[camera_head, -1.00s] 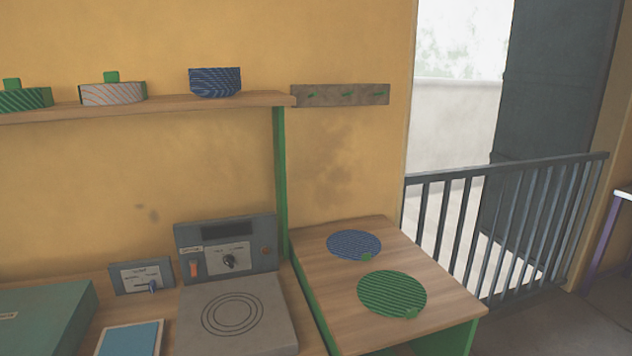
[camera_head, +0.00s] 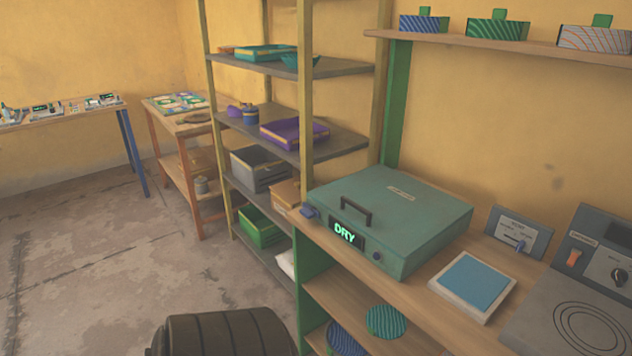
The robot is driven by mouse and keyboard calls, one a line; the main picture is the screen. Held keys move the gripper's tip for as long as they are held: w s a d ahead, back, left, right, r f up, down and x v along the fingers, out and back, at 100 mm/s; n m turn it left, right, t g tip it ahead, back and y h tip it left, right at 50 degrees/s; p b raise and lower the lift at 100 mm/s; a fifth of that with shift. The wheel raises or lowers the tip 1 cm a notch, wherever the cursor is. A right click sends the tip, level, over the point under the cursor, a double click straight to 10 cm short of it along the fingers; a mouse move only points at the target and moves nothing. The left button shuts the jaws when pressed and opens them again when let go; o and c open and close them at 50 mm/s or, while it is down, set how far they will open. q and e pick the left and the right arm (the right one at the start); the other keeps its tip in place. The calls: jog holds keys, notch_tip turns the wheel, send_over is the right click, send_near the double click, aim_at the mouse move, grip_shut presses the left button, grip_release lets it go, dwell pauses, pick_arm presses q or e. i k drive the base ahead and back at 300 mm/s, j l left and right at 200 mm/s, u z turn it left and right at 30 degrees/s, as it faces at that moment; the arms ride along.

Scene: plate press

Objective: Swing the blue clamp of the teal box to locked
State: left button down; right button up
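The teal box (camera_head: 420,215) sits on the wooden bench, with a dark handle (camera_head: 356,210) on its lid and a lit display reading "DRY" (camera_head: 344,232) on its front. The lid looks shut. A small blue part (camera_head: 310,212), which looks like the clamp, sticks out at the box's left side. It is too small to tell its exact position. A dark blue knob (camera_head: 377,256) is at the right of the front face. Neither of my grippers is in view.
A blue pad (camera_head: 472,280) and a grey control box (camera_head: 518,234) stand right of the teal box. A tall shelf unit (camera_head: 305,110) with trays stands behind left. A dark ribbed round thing (camera_head: 225,335) is at the bottom. The floor (camera_head: 90,270) at left is clear.

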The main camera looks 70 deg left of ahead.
aim_at(308, 211)
jog(key=u, duration=2.2)
jog(key=z, duration=0.4)
jog(key=i+j+z, duration=0.15)
jog(key=j+z, duration=0.2)
jog(key=i+j+z, duration=0.1)
jog(key=j+z, duration=0.55)
jog(key=j, duration=0.15)
